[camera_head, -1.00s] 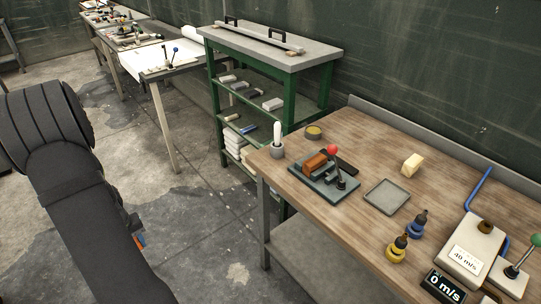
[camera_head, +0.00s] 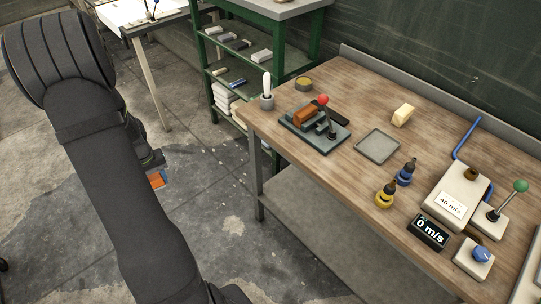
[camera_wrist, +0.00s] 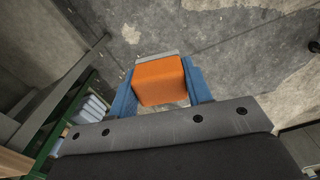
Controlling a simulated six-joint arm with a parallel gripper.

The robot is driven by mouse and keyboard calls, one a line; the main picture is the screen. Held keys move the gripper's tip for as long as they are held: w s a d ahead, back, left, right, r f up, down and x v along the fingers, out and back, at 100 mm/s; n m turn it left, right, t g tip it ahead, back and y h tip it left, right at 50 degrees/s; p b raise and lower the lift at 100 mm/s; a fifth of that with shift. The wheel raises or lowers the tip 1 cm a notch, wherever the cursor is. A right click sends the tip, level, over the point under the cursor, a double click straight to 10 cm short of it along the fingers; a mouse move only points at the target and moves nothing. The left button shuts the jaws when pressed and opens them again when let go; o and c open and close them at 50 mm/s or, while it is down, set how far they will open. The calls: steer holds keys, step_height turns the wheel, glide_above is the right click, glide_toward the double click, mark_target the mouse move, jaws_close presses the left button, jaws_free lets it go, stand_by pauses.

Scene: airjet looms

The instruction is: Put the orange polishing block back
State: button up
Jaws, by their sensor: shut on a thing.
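The orange polishing block (camera_wrist: 160,82) sits between the two blue fingers of my gripper (camera_wrist: 161,92) in the wrist view. The fingers press on its left and right sides, and a light grey strip shows along its far edge. Beyond it is only floor. In the head view a small orange part of the block (camera_head: 157,181) shows below my gripper (camera_head: 152,166), over the floor left of the wooden bench; my arm hides most of the gripper.
The wooden bench (camera_head: 350,180) carries a dark fixture (camera_head: 330,143) with a brown-orange block and red-knobbed lever, an empty grey tray (camera_head: 377,146), a pale yellow block (camera_head: 402,115), two small bottles and control boxes. A green shelf (camera_head: 275,75) stands behind. Open floor separates my arm from the bench.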

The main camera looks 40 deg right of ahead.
steer(key=s+d+r+m, duration=0.2)
steer(key=s+d, duration=0.1)
steer(key=d, duration=0.5)
steer(key=s+d+r+m, duration=0.2)
steer(key=s+d, duration=0.1)
steer(key=d, duration=0.6)
steer(key=s+d+r+m, duration=0.2)
steer(key=s+d+r, duration=0.1)
steer(key=s+d, duration=0.4)
steer(key=s+d+r+m, duration=0.3)
steer(key=s+d, duration=0.4)
steer(key=s, duration=0.3)
steer(key=s+d+r+m, duration=0.2)
steer(key=s+d+r, duration=0.1)
steer(key=s+d, duration=0.4)
steer(key=shift+s+m, duration=0.3)
steer(key=shift+s, duration=0.5)
steer(key=s+d+r+m, duration=0.1)
steer(key=s+r+m, duration=0.1)
steer(key=s, duration=0.7)
steer(key=s+d+r+m, duration=0.1)
steer(key=s+r+m, duration=0.15)
steer(key=s, duration=0.65)
glide_above(343, 173)
steer(key=shift+n, duration=0.25)
step_height(343, 173, down, 6)
steer(key=shift+s+f, duration=0.1)
steer(key=shift+f, duration=0.15)
steer(key=shift+d+f, duration=0.1)
steer(key=shift+f, duration=1.95)
